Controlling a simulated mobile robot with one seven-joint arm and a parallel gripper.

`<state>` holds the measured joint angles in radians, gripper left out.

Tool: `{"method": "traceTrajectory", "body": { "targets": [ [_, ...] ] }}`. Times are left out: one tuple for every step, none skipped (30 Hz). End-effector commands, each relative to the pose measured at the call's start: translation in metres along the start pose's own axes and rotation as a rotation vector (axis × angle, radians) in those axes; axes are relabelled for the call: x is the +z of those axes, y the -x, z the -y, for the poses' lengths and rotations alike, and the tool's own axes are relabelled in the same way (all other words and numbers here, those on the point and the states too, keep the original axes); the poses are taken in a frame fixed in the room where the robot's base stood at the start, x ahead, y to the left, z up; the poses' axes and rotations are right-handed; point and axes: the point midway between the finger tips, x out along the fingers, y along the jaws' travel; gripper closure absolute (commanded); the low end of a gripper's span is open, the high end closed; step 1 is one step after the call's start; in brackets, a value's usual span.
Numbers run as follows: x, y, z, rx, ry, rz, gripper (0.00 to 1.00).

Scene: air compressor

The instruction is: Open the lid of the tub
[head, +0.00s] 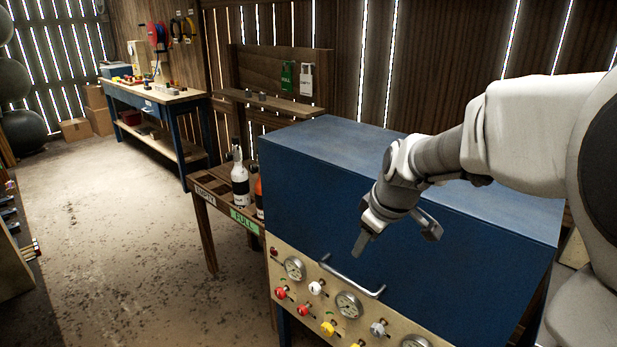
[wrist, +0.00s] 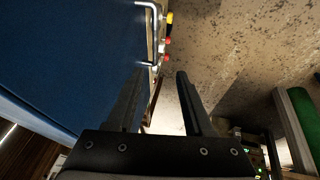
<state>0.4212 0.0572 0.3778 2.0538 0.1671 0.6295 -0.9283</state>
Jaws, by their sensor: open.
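The tub is a large blue box with a flat blue lid (head: 330,160), which looks shut. A silver bar handle (head: 352,278) sits low on its front, just above the beige gauge panel. My gripper (head: 364,240) is in front of the blue face, above the handle and apart from it as far as I can tell. In the wrist view my gripper (wrist: 166,76) has its two dark fingers spread with nothing between them. The handle (wrist: 150,35) shows there beyond the left fingertip, beside the blue lid (wrist: 65,60).
The panel (head: 318,305) carries gauges and red, white and yellow knobs under the handle. A wooden rack (head: 207,225) with bottles (head: 240,185) stands left of the tub. A workbench (head: 155,95) is at the back left. The floor (head: 120,220) at left is clear.

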Motion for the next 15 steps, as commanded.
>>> {"method": "traceTrajectory", "body": {
  "targets": [
    [0.005, -0.018, -0.007, -0.012, 0.008, -0.006, 0.48],
    [0.006, -0.024, -0.009, -0.019, 0.017, -0.010, 0.48],
    [0.008, -0.030, -0.013, -0.024, 0.027, -0.015, 0.48],
    [0.008, -0.033, -0.015, -0.027, 0.034, -0.019, 0.48],
    [0.008, -0.036, -0.016, -0.029, 0.039, -0.023, 0.48],
    [0.008, -0.039, -0.018, -0.032, 0.044, -0.026, 0.48],
    [0.008, -0.041, -0.019, -0.033, 0.046, -0.028, 0.48],
    [0.009, -0.042, -0.019, -0.034, 0.048, -0.029, 0.48],
    [0.009, -0.045, -0.019, -0.035, 0.050, -0.030, 0.48],
    [0.009, -0.048, -0.019, -0.036, 0.051, -0.029, 0.48],
    [0.009, -0.051, -0.018, -0.037, 0.052, -0.029, 0.48],
    [0.009, -0.056, -0.018, -0.038, 0.052, -0.028, 0.48],
    [0.009, -0.061, -0.018, -0.037, 0.052, -0.029, 0.48],
    [0.009, -0.066, -0.017, -0.038, 0.052, -0.029, 0.48],
    [0.009, -0.075, -0.016, -0.040, 0.052, -0.028, 0.48]
  ]
}}
